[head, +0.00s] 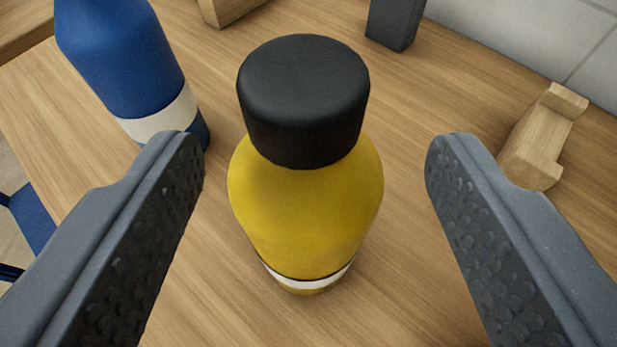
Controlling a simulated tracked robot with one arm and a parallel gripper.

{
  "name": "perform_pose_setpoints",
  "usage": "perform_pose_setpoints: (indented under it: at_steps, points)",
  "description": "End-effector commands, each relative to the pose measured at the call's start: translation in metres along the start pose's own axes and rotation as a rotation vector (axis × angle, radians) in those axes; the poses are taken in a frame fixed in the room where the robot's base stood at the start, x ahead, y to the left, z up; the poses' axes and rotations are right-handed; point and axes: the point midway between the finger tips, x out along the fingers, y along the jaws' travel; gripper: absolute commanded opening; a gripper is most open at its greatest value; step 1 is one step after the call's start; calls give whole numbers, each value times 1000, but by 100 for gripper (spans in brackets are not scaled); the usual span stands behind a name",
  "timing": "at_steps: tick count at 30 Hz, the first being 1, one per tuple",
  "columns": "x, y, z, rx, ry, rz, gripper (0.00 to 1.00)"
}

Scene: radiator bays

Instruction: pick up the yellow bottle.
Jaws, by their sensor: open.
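The yellow bottle (305,205) stands upright on the wooden table, in the middle of the head view. It has a wide black cap and a white band low on its body. My gripper (315,160) is open, with one dark grey finger to the left of the bottle and one to the right. In the picture there is a gap between each finger and the bottle, wider on the right side. The bottle's base is mostly hidden below its shoulders.
A blue bottle (125,60) with a white band stands at the upper left, partly behind my left finger. A wooden block piece (540,140) lies at the right. A dark grey block (394,22) and another wooden piece (228,8) are at the back. The table's left edge shows.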

Motion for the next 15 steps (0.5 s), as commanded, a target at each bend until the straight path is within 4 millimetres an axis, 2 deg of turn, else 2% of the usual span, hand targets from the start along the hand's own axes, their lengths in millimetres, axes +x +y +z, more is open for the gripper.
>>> perform_pose_setpoints:
  at_steps: [3, 11, 15]
  points:
    - [11, -1, -1, -1, 2, -2, 61]
    - [23, -2, 1, -1, -1, -2, 61]
    - [38, -3, 2, -1, -1, -1, 61]
